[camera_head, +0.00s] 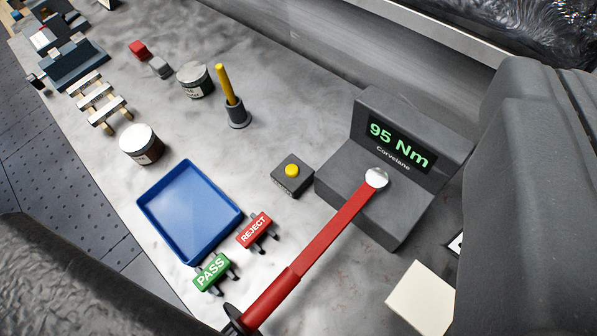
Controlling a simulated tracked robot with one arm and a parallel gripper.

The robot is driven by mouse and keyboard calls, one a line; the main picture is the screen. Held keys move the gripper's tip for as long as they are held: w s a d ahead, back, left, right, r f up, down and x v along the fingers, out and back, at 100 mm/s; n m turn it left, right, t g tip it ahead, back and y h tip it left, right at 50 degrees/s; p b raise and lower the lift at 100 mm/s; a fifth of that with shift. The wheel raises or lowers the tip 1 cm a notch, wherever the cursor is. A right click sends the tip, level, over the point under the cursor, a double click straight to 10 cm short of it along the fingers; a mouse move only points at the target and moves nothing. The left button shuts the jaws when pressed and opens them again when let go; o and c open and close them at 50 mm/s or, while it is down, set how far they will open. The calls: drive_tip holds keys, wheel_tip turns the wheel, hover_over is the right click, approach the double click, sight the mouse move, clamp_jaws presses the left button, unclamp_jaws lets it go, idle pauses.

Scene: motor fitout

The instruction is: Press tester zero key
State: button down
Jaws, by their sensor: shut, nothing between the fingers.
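The torque tester (385,225) is a dark grey stepped block right of centre. Its display (399,145) reads "95 Nm" in green, with "Corvelane" below. A red-handled wrench (320,239) lies with its round silver head on the tester's lower step, and its handle runs down to the lower left. Left of the tester, apart from it, a small dark box (294,182) carries a round yellow button (292,171), which looks like the zero key; its front label is too small to read. Nothing covers the button. No fingertips of my gripper show.
A blue tray (188,212) stands empty beside a red REJECT marker (255,229) and a green PASS marker (212,271). A yellow-handled tool (226,85) stands upright in a holder behind the button. Two jars (141,144) (195,80) stand further left. Large dark forms fill the lower left and right.

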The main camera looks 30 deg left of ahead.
drive_tip(key=w+a+f+n+g+p, duration=0.1)
drive_tip(key=w+a+f+g+p, duration=0.1)
drive_tip(key=w+a+f+p, duration=0.45)
drive_tip(key=n+g+h+p, duration=0.1)
drive_tip(key=n+g+p, duration=0.3)
drive_tip(key=n+p, duration=0.2)
hover_over(289, 174)
wheel_tip(289, 174, down, 27)
drive_tip(key=shift+f, duration=0.1)
drive_tip(key=shift+f+b, duration=2.05)
drive_tip(key=shift+f, duration=2.3)
drive_tip(key=shift+f, duration=0.1)
drive_tip(key=shift+f+b, duration=0.25)
drive_tip(key=shift+b, duration=0.1)
